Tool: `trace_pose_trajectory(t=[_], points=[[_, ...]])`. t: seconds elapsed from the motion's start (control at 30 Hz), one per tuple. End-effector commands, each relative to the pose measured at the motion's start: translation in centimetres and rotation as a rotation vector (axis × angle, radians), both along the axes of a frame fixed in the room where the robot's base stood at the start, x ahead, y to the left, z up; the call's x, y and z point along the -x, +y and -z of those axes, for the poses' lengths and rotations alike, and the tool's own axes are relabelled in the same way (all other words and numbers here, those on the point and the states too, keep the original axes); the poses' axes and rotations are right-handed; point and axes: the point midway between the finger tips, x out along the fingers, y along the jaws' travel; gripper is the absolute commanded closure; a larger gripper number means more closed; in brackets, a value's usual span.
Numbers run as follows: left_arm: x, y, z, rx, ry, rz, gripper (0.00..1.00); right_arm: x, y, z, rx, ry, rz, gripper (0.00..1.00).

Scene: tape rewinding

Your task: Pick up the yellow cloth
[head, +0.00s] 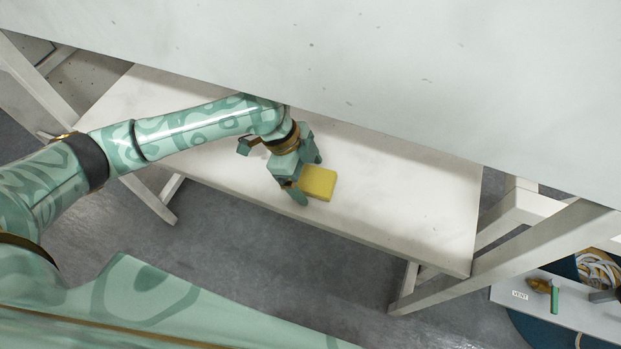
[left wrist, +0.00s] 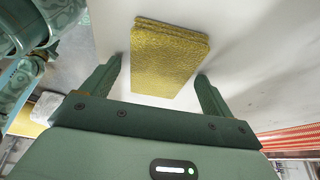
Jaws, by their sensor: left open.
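The yellow cloth (head: 318,183) is a small folded block lying on the white bench. My left gripper (head: 308,179) is right at its left side in the head view, partly over its edge. In the left wrist view the cloth (left wrist: 168,58) lies ahead of the open fingers of my left gripper (left wrist: 157,86), with its near end reaching between the fingertips. I cannot tell whether either finger touches it. My right gripper is not in view.
The white bench (head: 420,205) has free room right of the cloth. A larger pale tabletop (head: 450,75) overhangs behind it. At lower right, a grey board (head: 575,315) carries a brown-and-green tool (head: 548,292), near coiled white cord (head: 597,268).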

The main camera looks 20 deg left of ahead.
Motion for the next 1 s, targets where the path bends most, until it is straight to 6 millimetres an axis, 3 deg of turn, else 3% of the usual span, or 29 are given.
trace_pose_trajectory(t=[0.1,0.27,0.3,0.67,0.97,1.0], points=[[0.0,0.0,-0.2,0.0,-0.001,0.0,0.13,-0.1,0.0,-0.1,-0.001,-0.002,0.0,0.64],[0.0,0.1,-0.2,-0.001,-0.001,0.0,0.57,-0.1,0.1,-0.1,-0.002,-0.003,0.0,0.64],[0.0,0.0,-0.2,-0.001,-0.001,0.0,0.61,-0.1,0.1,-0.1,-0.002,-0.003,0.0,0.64],[0.0,0.1,-0.6,-0.001,-0.002,0.0,0.61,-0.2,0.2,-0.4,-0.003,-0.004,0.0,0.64],[-0.1,0.1,-4.5,0.0,-0.006,-0.001,0.61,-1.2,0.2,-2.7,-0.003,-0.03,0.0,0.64],[0.0,1.0,-4.1,-0.004,-0.001,-0.004,0.61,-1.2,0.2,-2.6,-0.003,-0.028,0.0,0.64]])
